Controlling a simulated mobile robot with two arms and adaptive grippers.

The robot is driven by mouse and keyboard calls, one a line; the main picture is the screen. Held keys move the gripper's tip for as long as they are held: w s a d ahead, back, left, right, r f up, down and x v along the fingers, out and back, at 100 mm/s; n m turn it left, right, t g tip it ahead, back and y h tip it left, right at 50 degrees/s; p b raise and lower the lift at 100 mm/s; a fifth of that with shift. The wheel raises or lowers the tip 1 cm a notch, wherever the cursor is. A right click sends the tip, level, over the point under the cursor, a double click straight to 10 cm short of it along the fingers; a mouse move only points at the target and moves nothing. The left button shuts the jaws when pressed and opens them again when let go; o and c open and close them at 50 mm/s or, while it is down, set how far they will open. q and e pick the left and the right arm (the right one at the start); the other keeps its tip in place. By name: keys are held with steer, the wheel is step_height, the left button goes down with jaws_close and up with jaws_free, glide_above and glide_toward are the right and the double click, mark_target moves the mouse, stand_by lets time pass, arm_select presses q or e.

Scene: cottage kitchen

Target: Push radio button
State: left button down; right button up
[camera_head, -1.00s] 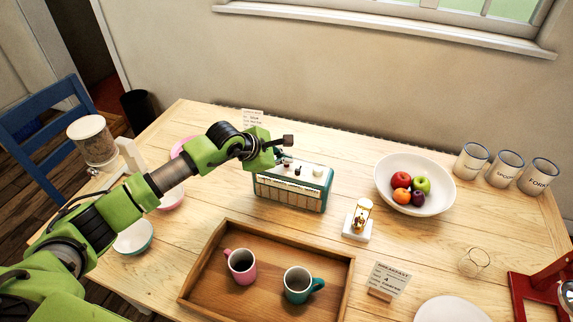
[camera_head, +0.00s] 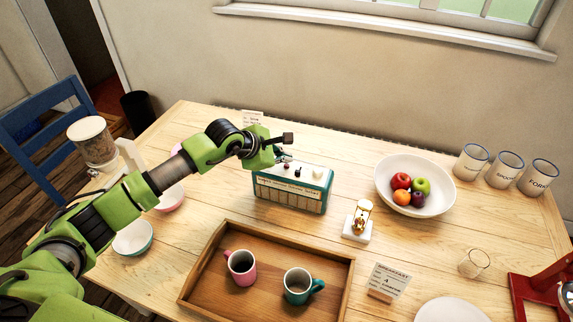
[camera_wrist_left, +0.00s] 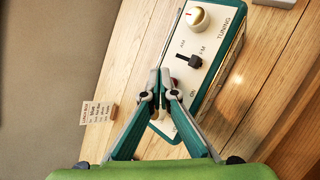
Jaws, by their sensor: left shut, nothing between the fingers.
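The radio (camera_head: 292,187) is a teal box with a cream top, standing on the wooden table behind the tray. In the left wrist view its top panel (camera_wrist_left: 212,40) shows a tuning knob (camera_wrist_left: 197,18), a black AM/FM switch (camera_wrist_left: 190,61) and partly hidden lettering. My left gripper (camera_wrist_left: 165,78) is shut and empty. Its tips are over the left end of the radio's top, close to the panel; I cannot tell if they touch it. The near end of the panel is partly hidden behind the fingers. My right gripper is not in view.
A wooden tray (camera_head: 215,290) with a pink mug (camera_head: 241,266) and a teal mug (camera_head: 298,286) lies in front of the radio. A small hourglass-like item (camera_head: 360,218) and a fruit bowl (camera_head: 440,196) stand to its right. A small card (camera_head: 252,117) stands behind.

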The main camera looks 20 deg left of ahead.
mark_target(285, 167)
arm_select(q)
steer(key=shift+r+p, duration=1.55)
steer(key=shift+r, duration=1.45)
